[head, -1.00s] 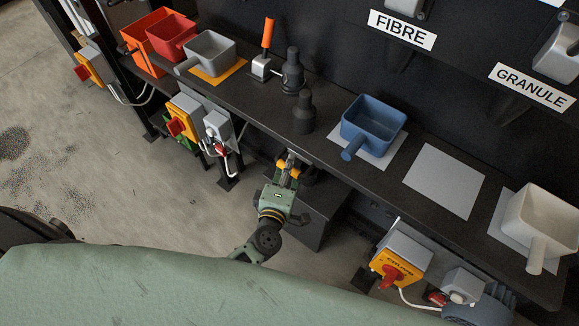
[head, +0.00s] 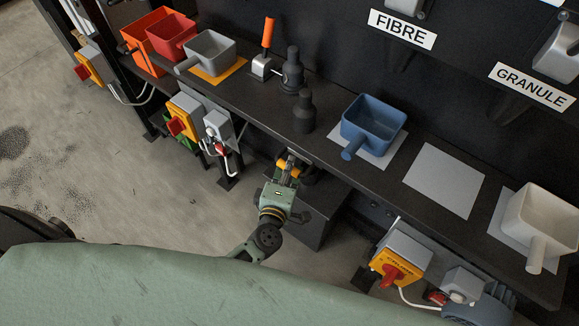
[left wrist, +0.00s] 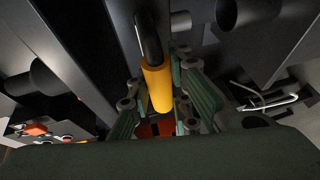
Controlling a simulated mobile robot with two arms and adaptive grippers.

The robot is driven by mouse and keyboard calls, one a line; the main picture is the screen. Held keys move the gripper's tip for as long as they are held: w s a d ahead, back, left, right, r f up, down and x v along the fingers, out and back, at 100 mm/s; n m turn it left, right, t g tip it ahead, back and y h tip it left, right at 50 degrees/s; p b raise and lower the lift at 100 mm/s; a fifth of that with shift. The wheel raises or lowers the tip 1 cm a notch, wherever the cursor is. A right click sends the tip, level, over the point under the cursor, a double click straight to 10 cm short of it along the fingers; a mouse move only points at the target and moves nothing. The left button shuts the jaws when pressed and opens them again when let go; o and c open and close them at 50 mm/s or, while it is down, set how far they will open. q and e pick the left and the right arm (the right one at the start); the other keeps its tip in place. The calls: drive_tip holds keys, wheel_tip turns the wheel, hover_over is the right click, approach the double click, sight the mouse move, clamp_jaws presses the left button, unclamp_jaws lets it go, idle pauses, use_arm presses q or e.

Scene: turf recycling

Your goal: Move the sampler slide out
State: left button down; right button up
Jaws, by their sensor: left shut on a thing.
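The sampler slide's grip is a yellow-orange bar (head: 288,169) under the front edge of the dark bench. In the left wrist view it is a yellow sleeve (left wrist: 157,88) on a black rod, lying between the green-grey fingers. My left gripper (head: 287,172) is at this bar and shut on it; the fingers partly cover it. It also shows in the left wrist view (left wrist: 163,103). The rest of the slide is hidden under the bench and behind the gripper. My right gripper is not in view.
On the bench (head: 325,150) stand a blue scoop tray (head: 372,124), a white one (head: 545,215), a grey one (head: 210,52), dark bottle-shaped parts (head: 304,112) and an orange-handled lever (head: 267,35). A dark box (head: 315,215) is beside the gripper. Switch boxes (head: 402,255) hang below the bench.

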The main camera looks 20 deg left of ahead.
use_arm(q)
drive_tip(key=shift+s, duration=0.1)
drive_tip(key=s+a, duration=0.3)
drive_tip(key=s, duration=0.4)
drive_tip(key=shift+s+f, duration=0.15)
drive_tip(key=shift+s, duration=0.15)
drive_tip(key=c, duration=2)
unclamp_jaws()
drive_tip(key=o, duration=0.4)
drive_tip(key=shift+s, duration=0.2)
drive_tip(key=shift+c, duration=0.2)
drive_tip(key=shift+o, duration=0.3)
drive_tip(key=shift+w, duration=0.1)
